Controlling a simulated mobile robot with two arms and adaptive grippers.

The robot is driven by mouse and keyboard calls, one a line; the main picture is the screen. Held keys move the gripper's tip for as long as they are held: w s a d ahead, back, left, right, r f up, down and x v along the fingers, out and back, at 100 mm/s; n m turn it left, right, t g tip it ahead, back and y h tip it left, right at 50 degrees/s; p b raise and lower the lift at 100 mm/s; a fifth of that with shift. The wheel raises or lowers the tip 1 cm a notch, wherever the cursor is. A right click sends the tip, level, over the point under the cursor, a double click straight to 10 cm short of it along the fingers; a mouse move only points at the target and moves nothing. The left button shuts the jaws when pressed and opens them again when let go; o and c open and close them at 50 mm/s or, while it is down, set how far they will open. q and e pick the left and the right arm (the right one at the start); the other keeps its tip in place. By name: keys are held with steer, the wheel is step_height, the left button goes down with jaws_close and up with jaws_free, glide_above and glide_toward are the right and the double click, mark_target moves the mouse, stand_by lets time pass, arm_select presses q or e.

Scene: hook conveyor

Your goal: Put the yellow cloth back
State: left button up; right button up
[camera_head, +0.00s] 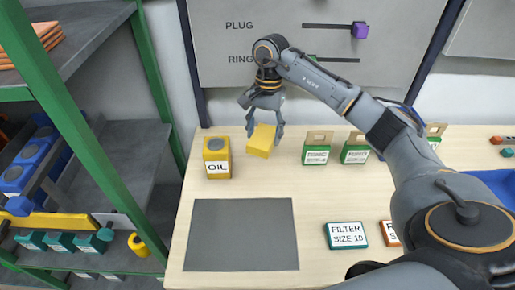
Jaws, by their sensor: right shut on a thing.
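The yellow cloth (261,141) is a folded, block-like piece near the back of the wooden table. My right gripper (265,127) points down from above and is shut on the cloth. The cloth is tilted in the fingers; I cannot tell whether its lower edge touches the table. My left gripper is not in view.
A yellow OIL can (217,158) stands just left of the cloth. Green-labelled boxes (316,149) stand to the right. A grey mat (242,235) lies bare in front. Filter boxes (346,235) lie at front right. A green-framed shelf (60,85) stands at left.

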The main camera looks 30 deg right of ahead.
mark_target(266, 134)
steer(key=f, duration=0.3)
steer(key=shift+s+f+p, duration=0.3)
steer(key=shift+s, duration=0.05)
steer(key=shift+w+f, duration=0.1)
steer(key=shift+f, duration=0.25)
step_height(266, 134, down, 3)
steer(key=shift+f+p, duration=0.1)
steer(key=shift+p, duration=0.35)
steer(key=shift+f, duration=0.25)
steer(key=o, duration=0.9)
steer(key=shift+r, duration=0.1)
steer(key=shift+o, duration=1)
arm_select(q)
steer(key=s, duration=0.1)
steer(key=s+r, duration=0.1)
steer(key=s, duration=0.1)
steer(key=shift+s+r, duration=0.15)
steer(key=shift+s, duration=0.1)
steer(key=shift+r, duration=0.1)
